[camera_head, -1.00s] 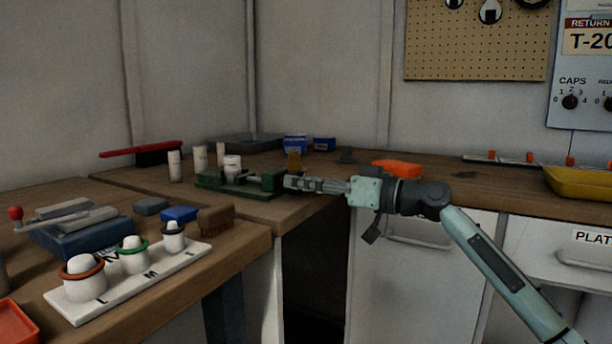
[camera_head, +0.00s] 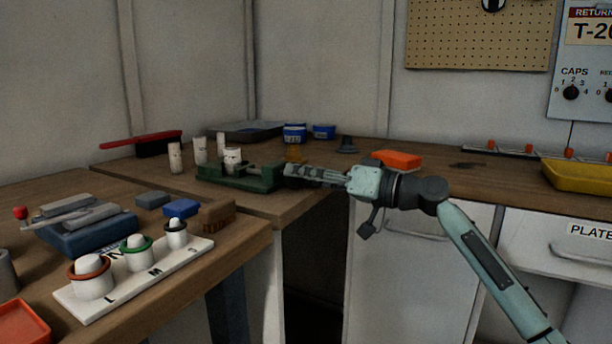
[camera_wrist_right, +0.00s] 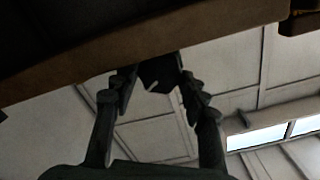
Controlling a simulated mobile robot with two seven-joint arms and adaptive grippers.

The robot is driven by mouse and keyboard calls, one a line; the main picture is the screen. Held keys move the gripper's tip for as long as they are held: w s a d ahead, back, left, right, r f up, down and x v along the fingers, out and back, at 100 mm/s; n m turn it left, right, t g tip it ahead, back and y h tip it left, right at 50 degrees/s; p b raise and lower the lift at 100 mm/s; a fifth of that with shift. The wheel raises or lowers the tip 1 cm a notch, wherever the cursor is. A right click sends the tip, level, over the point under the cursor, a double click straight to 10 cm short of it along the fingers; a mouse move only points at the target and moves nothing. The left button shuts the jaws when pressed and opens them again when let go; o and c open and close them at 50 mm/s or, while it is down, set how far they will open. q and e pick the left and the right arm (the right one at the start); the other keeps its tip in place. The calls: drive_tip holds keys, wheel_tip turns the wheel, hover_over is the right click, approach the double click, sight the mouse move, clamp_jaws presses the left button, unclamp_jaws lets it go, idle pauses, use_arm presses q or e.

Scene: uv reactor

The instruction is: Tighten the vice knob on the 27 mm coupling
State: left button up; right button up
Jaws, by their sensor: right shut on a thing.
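The green vice (camera_head: 262,184) sits on the back bench near its front edge. A white coupling (camera_head: 232,154) stands in the vice, between its jaws as far as I can tell. My right gripper (camera_head: 288,170) reaches in from the right at the vice's right end and hides the knob in the head view. In the right wrist view the dark vice knob (camera_wrist_right: 158,74), with a pale mark, sits between the fingertips of my right gripper (camera_wrist_right: 157,85). The fingers are shut on it. My left gripper is out of view.
Several white cylinders (camera_head: 175,158) stand left of the vice. An orange block (camera_head: 397,159) lies near my right wrist. A white rack (camera_head: 175,270) lies on the near bench.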

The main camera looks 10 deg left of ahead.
drive_tip(key=o, duration=1.2)
drive_tip(key=shift+c, duration=0.2)
